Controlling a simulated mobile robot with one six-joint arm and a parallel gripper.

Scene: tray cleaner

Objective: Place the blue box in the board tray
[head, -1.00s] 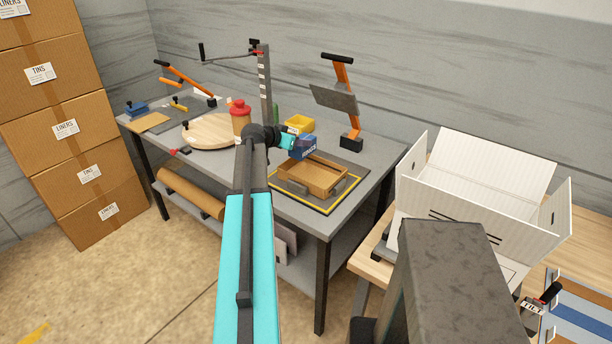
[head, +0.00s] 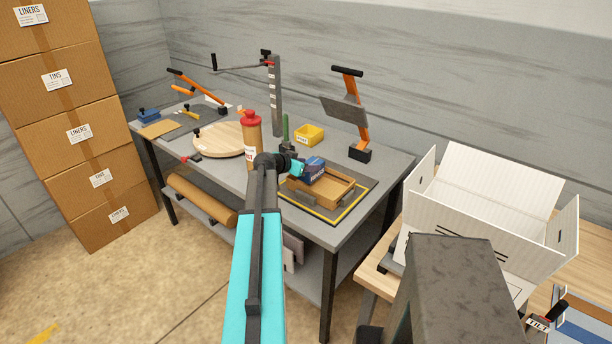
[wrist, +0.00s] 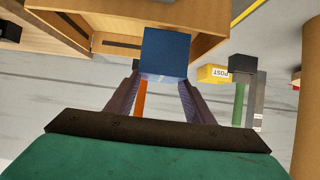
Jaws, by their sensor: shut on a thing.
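The board tray is an open tan box on a dark mat with a yellow border. In the wrist view the tray (wrist: 112,22) shows upside down behind the blue box. The box overlaps the tray's rear-left wall in the head view; I cannot tell whether it touches the tray.
A red-capped bottle (head: 251,140) stands left of my gripper, near a round wooden board (head: 219,139). A yellow bin (head: 309,135) and a green post (head: 285,128) stand behind. An orange-armed press (head: 358,125) stands behind the tray. The grey bench (head: 300,224) is clear at its front edge.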

